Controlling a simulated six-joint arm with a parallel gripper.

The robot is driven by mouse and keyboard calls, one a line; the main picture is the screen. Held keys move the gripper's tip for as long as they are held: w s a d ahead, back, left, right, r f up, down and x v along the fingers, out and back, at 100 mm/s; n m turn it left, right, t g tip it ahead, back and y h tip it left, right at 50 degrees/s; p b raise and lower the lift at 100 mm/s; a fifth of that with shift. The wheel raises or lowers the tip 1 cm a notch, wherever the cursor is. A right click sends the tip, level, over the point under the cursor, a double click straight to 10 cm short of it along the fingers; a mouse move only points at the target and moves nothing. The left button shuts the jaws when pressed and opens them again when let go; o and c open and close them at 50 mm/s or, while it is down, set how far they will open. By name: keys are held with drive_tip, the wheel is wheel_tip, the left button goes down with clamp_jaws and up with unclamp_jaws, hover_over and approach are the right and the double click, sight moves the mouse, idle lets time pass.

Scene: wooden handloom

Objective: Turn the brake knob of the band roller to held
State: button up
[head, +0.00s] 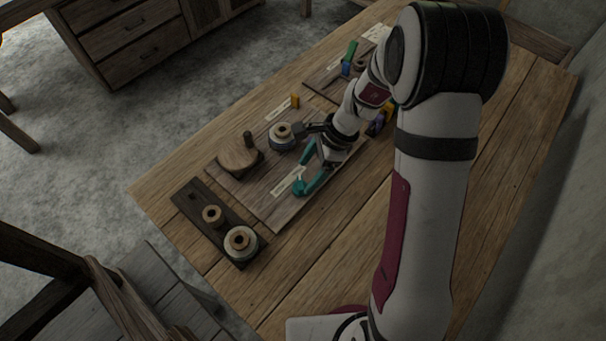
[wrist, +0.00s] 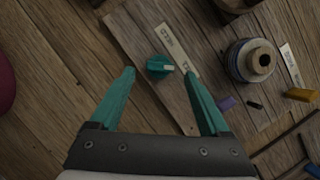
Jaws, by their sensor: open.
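The brake knob (wrist: 158,66) is a small teal knob with a pale pointer mark. In the head view my gripper (head: 304,176) is low over the board by the knob. I cannot tell its exact height. A wound roller (wrist: 248,61) stands nearby on the board.
In the head view, a round wooden block with a peg (head: 237,154) is on the board. A dark rack (head: 188,203) with two spools lies to the front left.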

sight(301, 182)
drive_tip(key=shift+x, duration=1.85)
clamp_jaws()
